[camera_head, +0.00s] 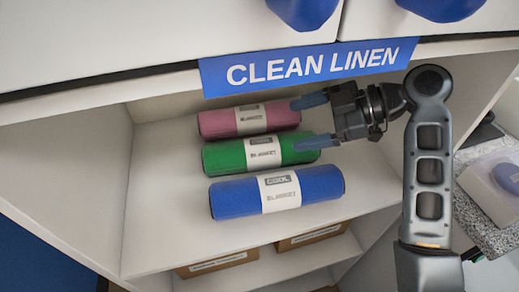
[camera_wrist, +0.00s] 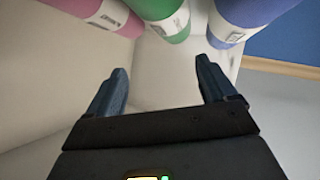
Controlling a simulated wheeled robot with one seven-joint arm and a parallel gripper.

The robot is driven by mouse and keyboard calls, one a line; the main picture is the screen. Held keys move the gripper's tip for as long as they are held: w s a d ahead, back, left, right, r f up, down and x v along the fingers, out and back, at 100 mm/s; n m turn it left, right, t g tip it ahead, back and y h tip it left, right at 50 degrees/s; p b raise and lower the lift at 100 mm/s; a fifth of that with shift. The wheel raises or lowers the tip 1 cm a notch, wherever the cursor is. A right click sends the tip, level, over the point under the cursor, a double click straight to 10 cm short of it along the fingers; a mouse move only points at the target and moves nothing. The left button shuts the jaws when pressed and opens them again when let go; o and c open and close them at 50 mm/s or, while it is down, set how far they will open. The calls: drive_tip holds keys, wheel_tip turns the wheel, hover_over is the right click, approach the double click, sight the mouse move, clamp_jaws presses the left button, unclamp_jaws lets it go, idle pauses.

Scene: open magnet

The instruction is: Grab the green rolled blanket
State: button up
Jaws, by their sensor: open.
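The green rolled blanket (camera_head: 225,157) lies on its side on the shelf, with a white paper band around its middle, between the pink and blue rolls. It also shows at the top of the wrist view (camera_wrist: 158,10), partly cut off by the picture edge. My gripper (camera_head: 312,120) is open and empty at the right ends of the rolls. In the head view one finger overlaps the right end of the green roll and the other is near the pink roll's end; contact cannot be told. In the wrist view the fingers (camera_wrist: 160,82) are apart from the rolls.
The pink roll (camera_head: 216,124) lies behind the green one and the blue roll (camera_head: 236,198) in front. The CLEAN LINEN sign (camera_head: 308,66) hangs on the cabinet edge above. Boxes (camera_head: 217,263) stand on the lower shelf. The shelf (camera_head: 165,190) is bare at left.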

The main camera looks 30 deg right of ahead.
sight(274, 146)
drive_tip(key=f, duration=0.3)
drive_tip(key=a+f, duration=0.1)
drive_tip(key=f, duration=0.1)
drive_tip(key=shift+w+f+p, duration=0.1)
drive_tip(key=shift+w+p, duration=0.2)
drive_tip(key=shift+w, duration=0.1)
drive_tip(key=shift+p+x, duration=0.45)
drive_tip(key=shift+x, duration=2.6)
drive_tip(key=c, duration=1.1)
